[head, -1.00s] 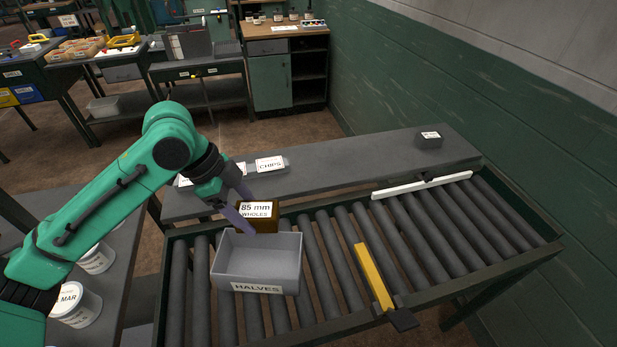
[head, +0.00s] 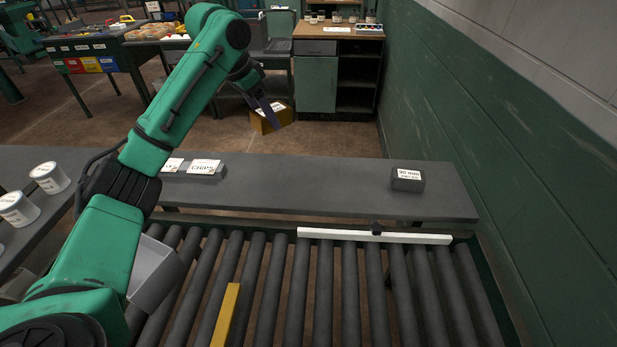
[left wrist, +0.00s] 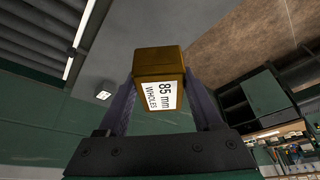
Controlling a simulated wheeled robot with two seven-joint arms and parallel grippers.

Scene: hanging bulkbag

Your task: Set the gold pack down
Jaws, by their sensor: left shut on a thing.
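The gold pack (head: 271,118) is a small gold-brown box with a white label. It is held in the air by my left gripper (head: 270,108), tilted, and appears above and beyond the grey shelf in the head view. In the left wrist view the pack (left wrist: 158,64) sits between the two fingers of my left gripper (left wrist: 160,90), its label reading "85 mm WHOLES". The left gripper is shut on it. My right gripper is not in view.
A long grey shelf (head: 300,186) runs behind the roller conveyor (head: 265,270). It carries a "CHIPS" block (head: 204,168) and a dark "90 mm" block (head: 407,180), with clear room between. A grey bin (head: 155,273), white bar (head: 340,234) and yellow bar (head: 226,315) are on the conveyor.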

